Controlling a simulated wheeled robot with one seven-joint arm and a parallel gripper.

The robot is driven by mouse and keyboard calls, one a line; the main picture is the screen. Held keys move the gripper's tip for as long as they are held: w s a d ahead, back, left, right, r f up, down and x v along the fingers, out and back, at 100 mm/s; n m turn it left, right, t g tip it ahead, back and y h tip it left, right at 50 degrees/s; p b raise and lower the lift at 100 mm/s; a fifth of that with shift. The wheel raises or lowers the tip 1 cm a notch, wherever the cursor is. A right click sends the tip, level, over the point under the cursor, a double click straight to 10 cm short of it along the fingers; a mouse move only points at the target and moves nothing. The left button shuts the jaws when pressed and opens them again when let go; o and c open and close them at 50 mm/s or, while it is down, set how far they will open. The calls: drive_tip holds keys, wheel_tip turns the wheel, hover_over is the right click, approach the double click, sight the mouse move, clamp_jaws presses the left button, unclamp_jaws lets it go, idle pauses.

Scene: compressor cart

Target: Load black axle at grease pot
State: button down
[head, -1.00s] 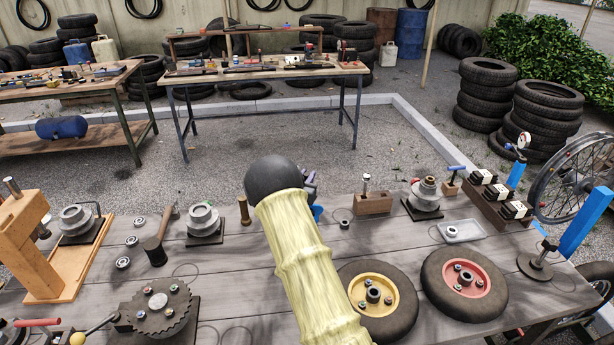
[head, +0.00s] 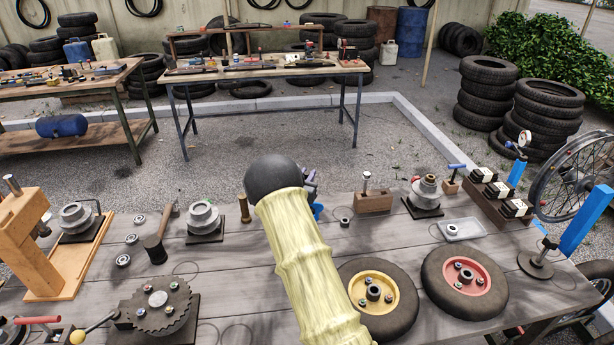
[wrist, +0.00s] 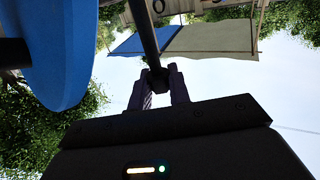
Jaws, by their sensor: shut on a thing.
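In the wrist view my gripper (wrist: 160,88) is shut on the end of a dark rod, which looks like the black axle (wrist: 145,35). The rod runs from between the fingers to the top edge of the picture, and its gripped end is thicker. In the head view my yellow-sleeved arm hides most of the gripper; only a small purplish part (head: 312,178) shows beside the black joint. The axle cannot be made out there. I cannot tell for sure which item on the bench is the grease pot.
A large blue shape (wrist: 62,45) stands close to the left of my gripper in the wrist view. The bench (head: 250,262) holds two wheels (head: 372,293), a grey tray (head: 465,231), a wooden block (head: 374,202) and a blue post (head: 582,222). Bare planks lie left of my arm.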

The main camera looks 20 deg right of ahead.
drive_tip(key=shift+f, duration=0.3)
idle(0.7)
drive_tip(key=shift+r+p, duration=1.55)
drive_tip(key=shift+r, duration=2)
